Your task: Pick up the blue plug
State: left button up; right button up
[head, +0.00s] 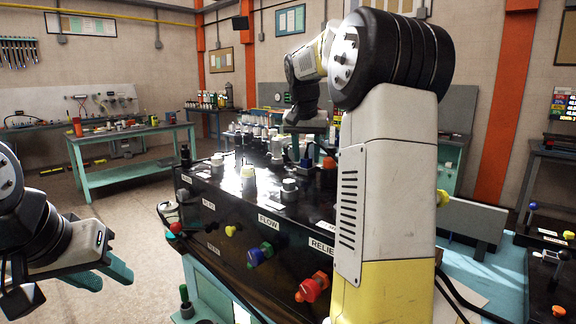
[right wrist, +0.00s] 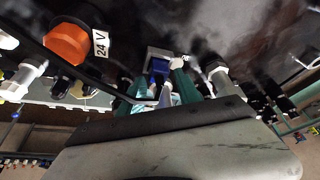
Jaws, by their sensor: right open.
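In the right wrist view a blue plug (right wrist: 158,68) sits in a pale square socket on the dark panel. My right gripper (right wrist: 160,88) is open, with its teal fingers on either side of the plug; I cannot tell whether they touch it. In the head view a small blue part (head: 305,162) shows on top of the black bench unit, below my right wrist; my right fingertips are hard to make out there. A blue knob (head: 267,251) is on the unit's front under the FLOW label. My left gripper (head: 108,276) is open and empty at the lower left, away from the unit.
The black unit (head: 225,205) carries several white fittings on top and coloured knobs in front. An orange cap (right wrist: 68,43) labelled 24 V and a white fitting (right wrist: 218,75) flank the blue plug. A teal table (head: 140,135) stands behind; open floor lies at left.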

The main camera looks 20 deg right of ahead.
grip_shut()
